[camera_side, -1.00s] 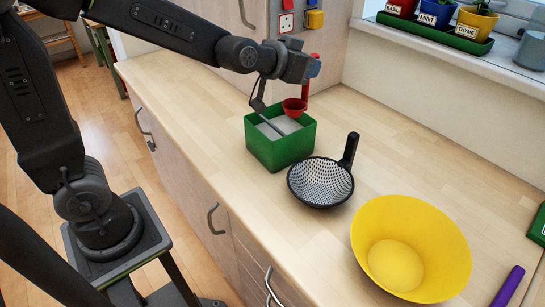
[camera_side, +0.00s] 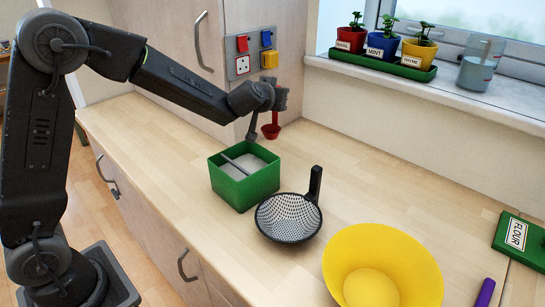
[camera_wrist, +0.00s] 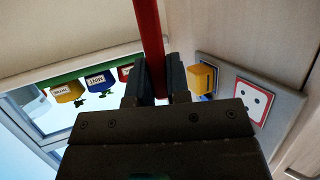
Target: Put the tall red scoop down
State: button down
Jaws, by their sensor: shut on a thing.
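The tall red scoop (camera_side: 271,130) hangs bowl-down from my gripper (camera_side: 279,100) in the side view. Its bowl appears beyond the green box, toward the back corner; its exact height over the worktop is hard to tell. In the wrist view the red handle (camera_wrist: 148,40) runs between the two dark fingers of my gripper (camera_wrist: 159,85), which are shut on it. The scoop's bowl is out of sight in the wrist view. The open green box (camera_side: 245,187) stands on the worktop, with whitish contents and a grey stick (camera_side: 234,165) across its top.
A black-handled colander (camera_side: 288,218) and a yellow bowl (camera_side: 383,265) stand in front of the box. Herb pots (camera_side: 383,45) line the sill. Worktop (camera_side: 340,170) behind the colander is clear.

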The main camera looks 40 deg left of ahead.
aim_at(274, 131)
notch_tip(274, 131, down, 10)
jog(key=shift+r, duration=0.2)
dwell(0.3)
jog(key=shift+f, duration=0.25)
jog(key=c, duration=1.1)
grip_release()
jog(key=shift+f, duration=0.15)
